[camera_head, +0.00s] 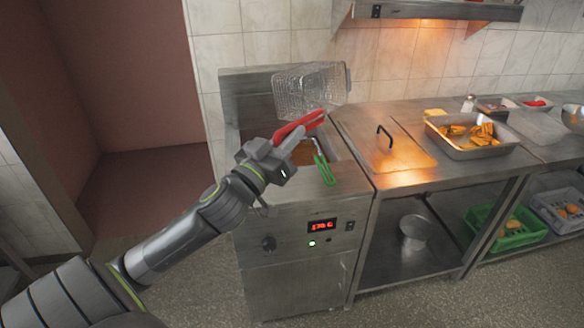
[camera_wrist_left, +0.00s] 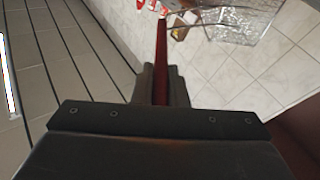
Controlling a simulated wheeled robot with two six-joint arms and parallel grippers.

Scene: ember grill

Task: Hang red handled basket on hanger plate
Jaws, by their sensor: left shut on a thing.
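The red handled basket is a wire mesh basket (camera_head: 308,90) with a red handle (camera_head: 300,126). In the head view my left gripper (camera_head: 280,152) is shut on the red handle, and the mesh part is up near the back panel of the fryer. In the left wrist view the red handle (camera_wrist_left: 160,60) runs between the jaws, with the mesh (camera_wrist_left: 232,22) at the top. The hanger plate (camera_head: 235,85) seems to be the metal panel behind the basket; I cannot tell whether the basket touches it. My right gripper is not in view.
A green handle (camera_head: 325,170) sticks out at the front of the fryer (camera_head: 300,262). To the right are a steel counter (camera_head: 400,165) with a black-handled lid and a tray of food (camera_head: 436,135). A range hood (camera_head: 435,10) hangs above. A doorway opens at left.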

